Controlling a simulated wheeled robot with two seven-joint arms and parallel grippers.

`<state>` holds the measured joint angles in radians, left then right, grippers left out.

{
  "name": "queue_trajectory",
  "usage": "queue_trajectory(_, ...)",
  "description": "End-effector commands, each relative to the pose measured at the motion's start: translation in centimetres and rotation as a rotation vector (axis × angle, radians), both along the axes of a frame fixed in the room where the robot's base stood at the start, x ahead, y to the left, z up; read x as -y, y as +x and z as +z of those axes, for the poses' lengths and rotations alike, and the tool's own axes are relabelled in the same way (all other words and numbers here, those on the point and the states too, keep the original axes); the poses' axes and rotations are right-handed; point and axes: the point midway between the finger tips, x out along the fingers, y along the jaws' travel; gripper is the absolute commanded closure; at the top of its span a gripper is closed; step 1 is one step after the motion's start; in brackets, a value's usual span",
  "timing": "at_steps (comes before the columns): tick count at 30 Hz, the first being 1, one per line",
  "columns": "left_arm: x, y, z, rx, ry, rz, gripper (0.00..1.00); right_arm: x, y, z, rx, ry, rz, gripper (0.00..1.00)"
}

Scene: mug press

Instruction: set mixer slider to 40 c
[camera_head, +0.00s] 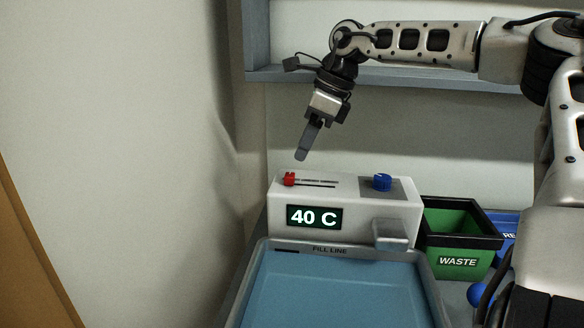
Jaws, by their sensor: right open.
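The white mixer unit (355,208) stands behind the basin, and its display (314,218) reads "40 C". The red slider knob (289,179) sits at the left end of the slot on its top face. A blue knob (382,182) is on the top right of the unit. My right gripper (301,155) hangs above the unit, a little above and right of the red knob in the picture, and appears clear of it. It is open and empty; its fingers overlap from this angle. My left gripper is not in view.
The blue basin (262,285) with a "FILL LINE" mark lies in front of the mixer. A green "WASTE" bin (458,262) and a blue bin (503,224) stand at the right. A shelf edge (290,74) crosses behind my arm.

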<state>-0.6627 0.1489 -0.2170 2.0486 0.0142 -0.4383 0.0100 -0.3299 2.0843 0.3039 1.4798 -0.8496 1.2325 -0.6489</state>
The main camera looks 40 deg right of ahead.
Motion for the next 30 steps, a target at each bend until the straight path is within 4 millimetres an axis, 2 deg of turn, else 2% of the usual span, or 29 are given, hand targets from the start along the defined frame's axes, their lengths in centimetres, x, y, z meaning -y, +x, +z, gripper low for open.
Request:
queue_trajectory(3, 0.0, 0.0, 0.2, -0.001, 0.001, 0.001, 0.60, -0.7, 0.7, -2.3, -0.005, 0.000, 0.002, 0.55)
queue_trajectory(10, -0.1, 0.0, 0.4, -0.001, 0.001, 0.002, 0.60, -1.4, 1.7, -5.3, -0.003, -0.001, 0.002, 0.55)
queue_trajectory(15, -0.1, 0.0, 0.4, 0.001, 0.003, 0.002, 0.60, -1.6, 1.9, -6.1, 0.000, 0.000, 0.001, 0.55)
queue_trajectory(23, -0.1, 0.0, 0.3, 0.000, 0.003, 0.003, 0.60, -1.6, 2.0, -6.1, 0.002, 0.000, 0.001, 0.55)
queue_trajectory(27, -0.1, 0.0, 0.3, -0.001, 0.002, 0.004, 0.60, -1.6, 2.0, -6.1, 0.002, 0.000, 0.001, 0.94)
queue_trajectory(28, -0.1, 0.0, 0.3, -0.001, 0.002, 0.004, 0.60, -1.6, 2.0, -6.1, 0.002, 0.000, 0.001, 1.00)
queue_trajectory(30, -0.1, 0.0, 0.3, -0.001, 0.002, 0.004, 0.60, -1.6, 2.0, -6.1, 0.002, 0.000, 0.001, 1.00)
